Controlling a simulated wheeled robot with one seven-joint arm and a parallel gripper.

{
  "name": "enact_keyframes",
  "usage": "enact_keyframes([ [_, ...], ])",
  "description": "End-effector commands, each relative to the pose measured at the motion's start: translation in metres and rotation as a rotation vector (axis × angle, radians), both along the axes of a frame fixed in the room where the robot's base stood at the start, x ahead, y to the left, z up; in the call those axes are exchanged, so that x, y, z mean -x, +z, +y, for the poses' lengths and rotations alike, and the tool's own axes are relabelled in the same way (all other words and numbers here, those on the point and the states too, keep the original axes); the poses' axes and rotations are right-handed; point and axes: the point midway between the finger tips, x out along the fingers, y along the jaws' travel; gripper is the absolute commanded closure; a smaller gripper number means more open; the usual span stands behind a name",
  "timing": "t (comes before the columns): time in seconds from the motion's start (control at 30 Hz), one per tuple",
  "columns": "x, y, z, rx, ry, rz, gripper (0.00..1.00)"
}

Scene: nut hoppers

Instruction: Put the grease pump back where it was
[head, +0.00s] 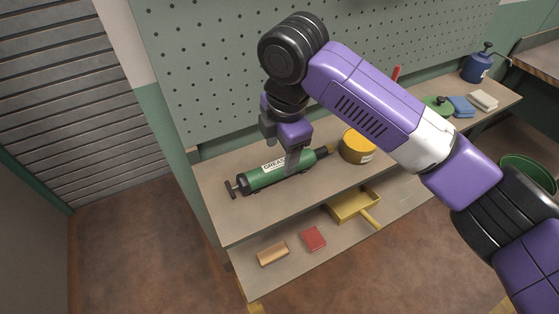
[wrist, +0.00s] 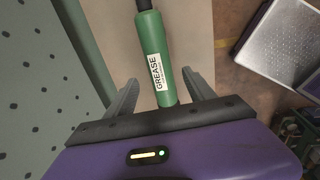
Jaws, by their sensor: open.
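The grease pump (head: 264,176) is a green cylinder with a white GREASE label, a dark T-handle at its left end and a black nozzle end at its right. It lies on the left part of the upper shelf in the head view. My gripper (head: 291,169) points down over the pump, right of its label. In the wrist view, the green pump (wrist: 152,45) runs between the two separated fingers of my gripper (wrist: 160,98), which do not appear closed on it.
A yellow tin (head: 357,147) stands just right of the pump. A pegboard (head: 200,60) rises behind the shelf. The lower shelf holds a yellow dustpan (head: 350,206), a red block (head: 313,239) and a tan block (head: 272,254). A blue can (head: 478,67) and cloths (head: 484,100) stand far right.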

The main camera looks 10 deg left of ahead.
Motion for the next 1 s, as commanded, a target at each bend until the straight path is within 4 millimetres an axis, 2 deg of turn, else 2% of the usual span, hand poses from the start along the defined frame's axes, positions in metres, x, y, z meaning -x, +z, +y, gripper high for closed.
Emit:
enact_keyframes([
  [0.2,0.006,0.041,-0.003,-0.001,0.002,-0.003,0.37],
  [0.4,0.009,0.061,-0.005,0.001,0.0,-0.001,0.37],
  [1.0,0.009,0.065,-0.005,0.0,0.001,0.0,0.37],
])
